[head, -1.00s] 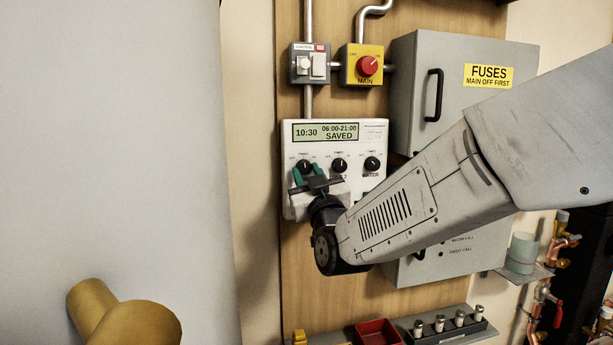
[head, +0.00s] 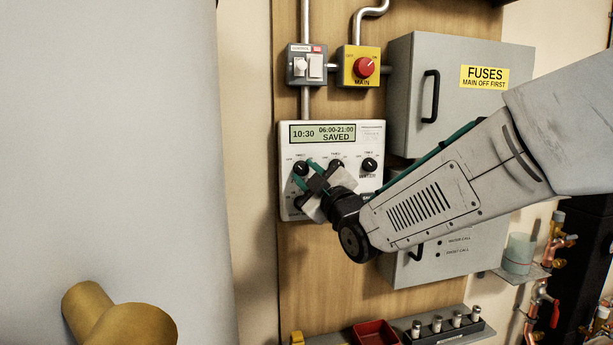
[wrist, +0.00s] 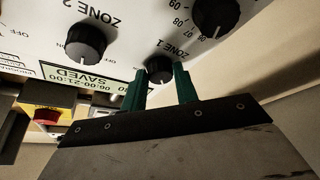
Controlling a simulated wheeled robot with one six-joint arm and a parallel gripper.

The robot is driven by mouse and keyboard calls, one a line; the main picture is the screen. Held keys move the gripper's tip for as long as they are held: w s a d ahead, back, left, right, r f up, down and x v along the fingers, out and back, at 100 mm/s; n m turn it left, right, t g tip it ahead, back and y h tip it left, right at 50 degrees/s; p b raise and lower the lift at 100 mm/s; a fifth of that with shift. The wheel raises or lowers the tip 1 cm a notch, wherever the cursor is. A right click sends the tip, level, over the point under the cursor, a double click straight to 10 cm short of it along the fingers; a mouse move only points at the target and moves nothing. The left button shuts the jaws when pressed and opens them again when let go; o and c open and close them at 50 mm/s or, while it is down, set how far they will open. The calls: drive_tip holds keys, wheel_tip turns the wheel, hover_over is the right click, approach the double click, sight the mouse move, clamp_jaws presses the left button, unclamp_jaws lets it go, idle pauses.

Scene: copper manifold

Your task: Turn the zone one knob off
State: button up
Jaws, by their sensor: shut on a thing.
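The white heating controller (head: 345,200) hangs on the wooden board, its display reading 10:30, 06:00-21:00, SAVED. The zone one knob (head: 300,168) is the black left knob of the row under the display. In the wrist view, which is upside down, the zone one knob (wrist: 159,70) sits between the two green fingers of my gripper (wrist: 161,86). In the head view my gripper (head: 306,175) reaches it from the lower right and is shut on it. The knob's pointer and off mark are too hidden to read. The zone two knob (wrist: 85,40) is beside it.
A large dial (wrist: 215,15) is close to the fingers. The red main switch (head: 366,67) and a small switch box (head: 307,66) are above the controller. The grey fuse box (head: 410,85) is to the right. A red tray (head: 376,334) is on the shelf below.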

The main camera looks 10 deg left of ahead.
idle(0.4)
drive_tip(key=o, duration=1)
drive_tip(key=shift+c, duration=0.2)
drive_tip(key=shift+s, duration=0.1)
drive_tip(key=v, duration=0.7)
drive_tip(key=shift+s+d, duration=0.25)
